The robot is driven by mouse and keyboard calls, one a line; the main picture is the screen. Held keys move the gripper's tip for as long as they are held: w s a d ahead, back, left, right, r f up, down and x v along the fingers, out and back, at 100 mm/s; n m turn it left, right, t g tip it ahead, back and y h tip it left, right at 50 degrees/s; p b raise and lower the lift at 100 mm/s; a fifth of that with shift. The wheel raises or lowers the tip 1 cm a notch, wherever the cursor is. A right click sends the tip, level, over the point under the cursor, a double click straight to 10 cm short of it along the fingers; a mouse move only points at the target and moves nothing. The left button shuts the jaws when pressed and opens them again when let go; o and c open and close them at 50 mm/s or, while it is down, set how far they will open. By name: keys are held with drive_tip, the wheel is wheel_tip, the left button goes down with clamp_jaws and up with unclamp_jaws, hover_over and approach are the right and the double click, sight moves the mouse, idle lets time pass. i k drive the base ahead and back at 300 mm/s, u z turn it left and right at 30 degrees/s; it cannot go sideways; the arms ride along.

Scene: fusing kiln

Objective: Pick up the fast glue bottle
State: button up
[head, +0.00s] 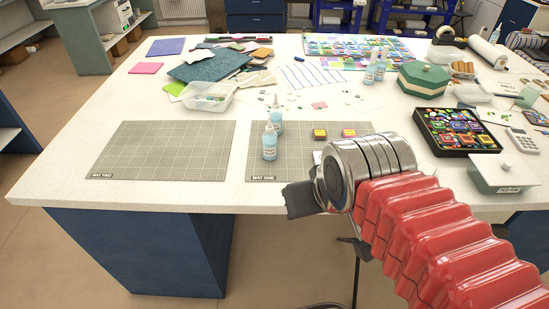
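A bottle of pale blue liquid with a white cap and label (269,144) stands upright on the grid mat marked MAT ONE (262,168). A second similar bottle (277,122) stands just behind it and is partly hidden by it. Two more such bottles (370,73) stand farther back on the table. The labels are too small to read, so I cannot tell which one is the fast glue. My gripper (300,200) is a dark shape at the table's front edge, right of and nearer than the front bottle, apart from it. Its fingers cannot be made out.
The mat marked MAT TWO (165,150) is empty. A clear tub (207,97) stands behind the mats. A black tray of colourful pieces (428,145) and a green-lidded box (424,80) stand on the right.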

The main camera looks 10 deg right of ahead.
sight(269, 137)
drive_tip(key=k, duration=0.75)
drive_tip(key=u, duration=1.1)
drive_tip(key=i, duration=1)
drive_tip(key=u, duration=0.05)
